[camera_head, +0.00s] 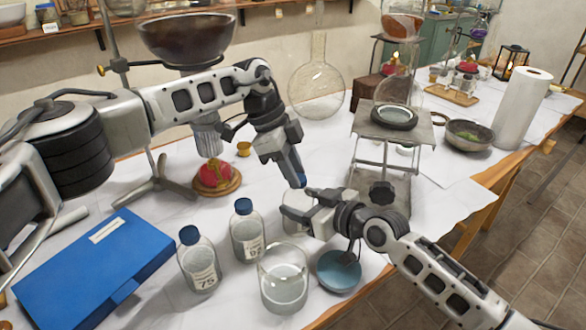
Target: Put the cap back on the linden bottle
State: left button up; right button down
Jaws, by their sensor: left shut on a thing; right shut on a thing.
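My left gripper (297,180) reaches down from the upper left and is shut on a small dark blue cap (302,181), mostly hidden by its fingers. My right gripper (285,205) comes in from the lower right, just below the left one. It is shut on a clear glass bottle (296,224), taken to be the linden bottle, whose label I cannot read. The gripper hides much of this bottle. The cap is close above the bottle's top; whether they touch is not clear.
Two blue-capped bottles (198,262) (247,236) stand to the left. A glass beaker (283,283) and a round blue dish (338,274) stand in front. A blue case (90,265) lies at left. A metal stand (385,165) is behind at right.

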pick_arm(q)
jog(key=shift+w+m+g, duration=0.25)
jog(key=shift+m+g, duration=0.15)
jog(key=shift+m, duration=0.8)
jog(key=shift+s+m, duration=0.1)
jog(key=shift+m, duration=0.5)
jog(key=o, duration=1)
jog(key=shift+r, duration=2.3)
jog(key=shift+g, duration=0.3)
jog(key=shift+c, duration=0.2)
